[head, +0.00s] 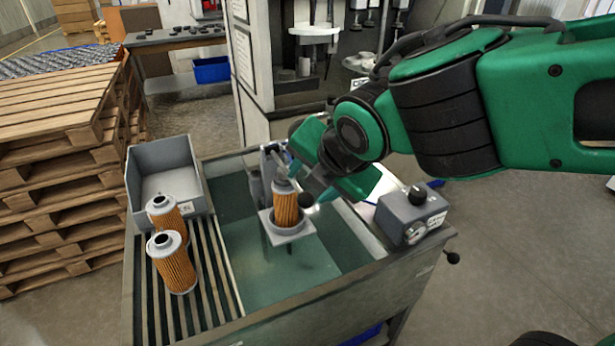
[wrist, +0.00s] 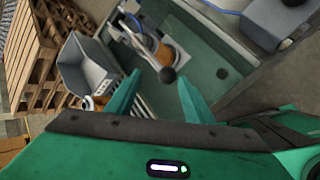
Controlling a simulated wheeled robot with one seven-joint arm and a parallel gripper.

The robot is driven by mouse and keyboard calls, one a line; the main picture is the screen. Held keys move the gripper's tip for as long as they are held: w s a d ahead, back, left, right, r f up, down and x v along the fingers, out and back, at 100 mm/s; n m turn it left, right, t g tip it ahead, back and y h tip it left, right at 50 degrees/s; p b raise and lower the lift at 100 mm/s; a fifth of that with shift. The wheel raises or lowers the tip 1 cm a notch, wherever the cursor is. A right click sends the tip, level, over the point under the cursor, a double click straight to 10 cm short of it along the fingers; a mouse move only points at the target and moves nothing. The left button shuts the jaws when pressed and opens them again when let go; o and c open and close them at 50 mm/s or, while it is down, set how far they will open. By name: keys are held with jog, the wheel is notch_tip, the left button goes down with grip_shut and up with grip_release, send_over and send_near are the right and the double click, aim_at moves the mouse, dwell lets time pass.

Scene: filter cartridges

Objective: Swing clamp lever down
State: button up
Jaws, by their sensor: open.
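A filter cartridge (head: 285,204) with orange pleats stands upright in a grey square holder (head: 291,236) inside the tank. The grey clamp (head: 270,163) is behind it. The black ball knob (head: 307,200) of the clamp lever shows in front of the cartridge's right side; my gripper partly hides the lever, so its exact angle is unclear. My gripper (head: 322,170) is open and empty, above and right of the cartridge. In the wrist view, the knob (wrist: 168,75) lies beyond and between the spread fingers of my gripper (wrist: 157,90), apart from them. The cartridge (wrist: 161,54) is behind the knob.
Two more cartridges (head: 174,263) stand on the slatted rack (head: 213,278) at the left of the tank (head: 265,285). A grey bin (head: 165,180) is behind them. A grey control box (head: 411,215) with a black knob sits on the right rim. Wooden pallets (head: 60,150) stand at far left.

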jog(key=shift+s+d+r, duration=0.2)
jog(key=shift+s+d, duration=0.1)
jog(key=shift+s, duration=0.5)
jog(key=shift+s+d+r, duration=0.25)
jog(key=shift+s+d, duration=0.05)
jog(key=shift+s, duration=0.5)
jog(key=shift+s+d+r, duration=0.2)
jog(key=shift+s+d, duration=0.1)
jog(key=shift+s, duration=0.5)
jog(key=v, duration=1)
jog(key=shift+s+d+r, duration=0.15)
jog(key=shift+r, duration=0.15)
